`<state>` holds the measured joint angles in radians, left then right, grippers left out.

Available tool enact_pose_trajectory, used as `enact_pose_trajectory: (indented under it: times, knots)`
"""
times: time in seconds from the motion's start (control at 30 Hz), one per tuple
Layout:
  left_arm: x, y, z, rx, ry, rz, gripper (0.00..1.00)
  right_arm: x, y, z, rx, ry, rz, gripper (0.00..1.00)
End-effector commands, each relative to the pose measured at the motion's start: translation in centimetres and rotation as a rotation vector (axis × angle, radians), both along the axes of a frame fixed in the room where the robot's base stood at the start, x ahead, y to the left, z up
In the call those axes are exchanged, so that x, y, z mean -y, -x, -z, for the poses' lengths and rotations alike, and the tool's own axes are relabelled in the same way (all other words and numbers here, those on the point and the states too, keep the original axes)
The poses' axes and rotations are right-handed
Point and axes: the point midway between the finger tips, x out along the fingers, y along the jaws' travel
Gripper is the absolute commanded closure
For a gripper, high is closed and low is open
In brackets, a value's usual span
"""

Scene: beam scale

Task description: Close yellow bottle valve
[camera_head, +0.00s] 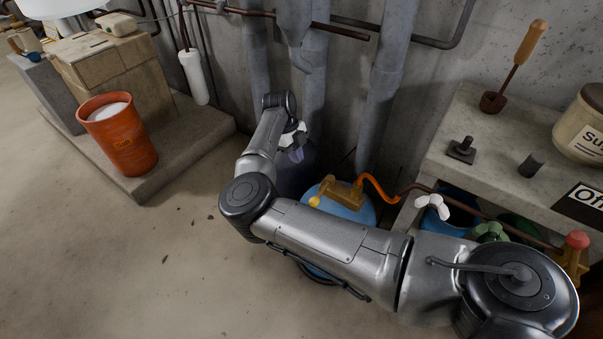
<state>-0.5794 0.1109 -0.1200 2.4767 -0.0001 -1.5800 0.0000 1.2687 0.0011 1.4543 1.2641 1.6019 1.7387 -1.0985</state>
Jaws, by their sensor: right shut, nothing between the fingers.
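A blue bottle (357,214) stands on the floor beside the wall pipes, partly hidden behind my right arm. On its top is a brass-yellow valve (343,192) with a small yellow knob (314,202) on its left side. An orange hose (377,186) runs from the valve to the right. My right gripper (296,154) is shut and empty. In the picture it is above and left of the valve, in front of the pipes and a dark rounded object. The gap to the valve is hard to judge. My left gripper is out of view.
A concrete bench (470,135) on the right carries a jar (582,125) and a wooden-handled tool (524,55). Below are a white wing handle (434,206), a green one (490,232) and a red knob (577,240). An orange bucket (121,137) stands left. Floor at left is clear.

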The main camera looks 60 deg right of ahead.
Motion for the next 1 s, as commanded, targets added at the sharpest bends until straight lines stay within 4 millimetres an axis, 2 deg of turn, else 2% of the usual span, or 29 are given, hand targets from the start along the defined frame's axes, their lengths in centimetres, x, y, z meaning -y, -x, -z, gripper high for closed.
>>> enact_pose_trajectory:
  times: [0.03, 0.17, 0.27, 0.33, 0.4, 0.47, 0.67, 1.0]
  knots:
    - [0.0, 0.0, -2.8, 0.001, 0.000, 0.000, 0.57, 0.4, 0.7, -2.0, -0.014, -0.007, 0.010, 1.00]
    - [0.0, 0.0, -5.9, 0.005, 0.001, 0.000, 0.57, 0.8, 1.3, -2.2, -0.038, -0.049, -0.004, 1.00]
    - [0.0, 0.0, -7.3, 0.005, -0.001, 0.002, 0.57, 0.8, 0.7, -1.0, -0.032, -0.077, -0.020, 1.00]
    - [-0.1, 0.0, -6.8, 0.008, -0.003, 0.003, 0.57, 0.2, -0.9, 1.2, -0.003, -0.073, -0.011, 1.00]
    - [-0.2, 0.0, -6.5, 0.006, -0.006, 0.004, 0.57, -0.1, -2.1, 1.7, 0.020, -0.044, 0.022, 1.00]
    - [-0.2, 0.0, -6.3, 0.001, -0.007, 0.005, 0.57, 0.2, -2.1, 1.8, 0.028, -0.017, 0.062, 1.00]
    - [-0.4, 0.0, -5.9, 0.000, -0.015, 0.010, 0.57, 0.2, -1.7, 3.3, 0.026, 0.004, 0.104, 1.00]
    - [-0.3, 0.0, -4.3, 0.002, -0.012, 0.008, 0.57, -0.3, 0.2, 9.5, 0.024, 0.003, 0.104, 1.00]
